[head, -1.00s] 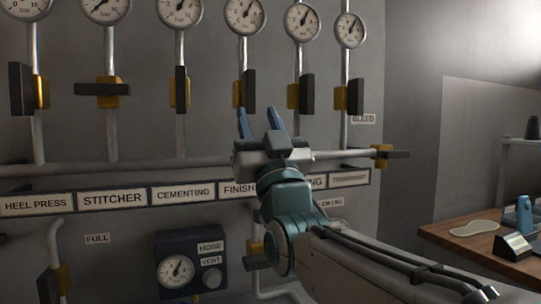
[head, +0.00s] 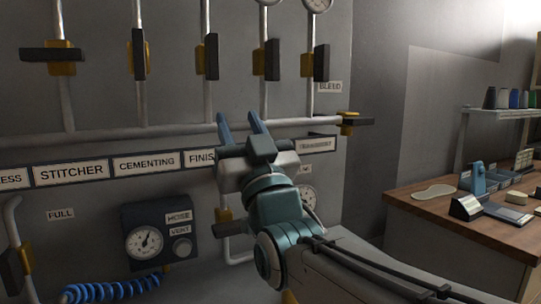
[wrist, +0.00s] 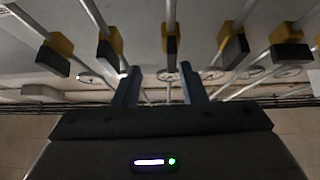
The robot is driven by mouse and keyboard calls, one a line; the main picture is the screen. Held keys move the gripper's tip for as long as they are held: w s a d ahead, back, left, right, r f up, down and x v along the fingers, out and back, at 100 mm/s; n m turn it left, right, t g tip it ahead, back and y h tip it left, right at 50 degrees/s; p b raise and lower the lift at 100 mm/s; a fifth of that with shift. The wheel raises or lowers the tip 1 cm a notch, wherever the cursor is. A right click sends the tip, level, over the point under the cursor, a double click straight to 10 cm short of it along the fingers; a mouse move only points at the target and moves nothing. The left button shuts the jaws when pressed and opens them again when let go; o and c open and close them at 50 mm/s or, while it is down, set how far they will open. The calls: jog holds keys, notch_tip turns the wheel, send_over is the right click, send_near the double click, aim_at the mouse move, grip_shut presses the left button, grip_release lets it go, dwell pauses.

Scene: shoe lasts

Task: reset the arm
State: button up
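My gripper (head: 240,123) is raised in front of the grey wall panel in the head view, its two blue fingers pointing up. In the wrist view the fingers (wrist: 158,85) stand apart with nothing between them, so it is open and empty. My arm reaches in from the lower right of the head view. The gripper hides part of the label strip (head: 70,172) and some of the pipework behind it.
Several black-handled valves (head: 138,53) sit on vertical pipes. A hose gauge box (head: 160,236) and a coiled blue hose (head: 110,288) are at lower left. A wooden workbench (head: 465,232) with tools stands at right, below a shelf of spools (head: 500,112).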

jog(key=w+d+f+m+g+h+p, duration=0.4)
jog(key=d+f+g+h+p, duration=0.6)
jog(key=d+f, duration=0.3)
jog(key=s+d+f+m+g+h+p, duration=0.1)
jog(key=s+d+f+g+p, duration=0.3)
jog(key=s, duration=0.4)
jog(key=s+d+f+m+g+h+p, duration=0.1)
jog(key=s+d+f+g+p, duration=0.3)
jog(key=s, duration=0.4)
jog(key=d+g+p, duration=0.1)
jog(key=d, duration=0.1)
jog(key=shift+s+d+f+m+h, duration=0.3)
jog(key=shift+s+d, duration=0.05)
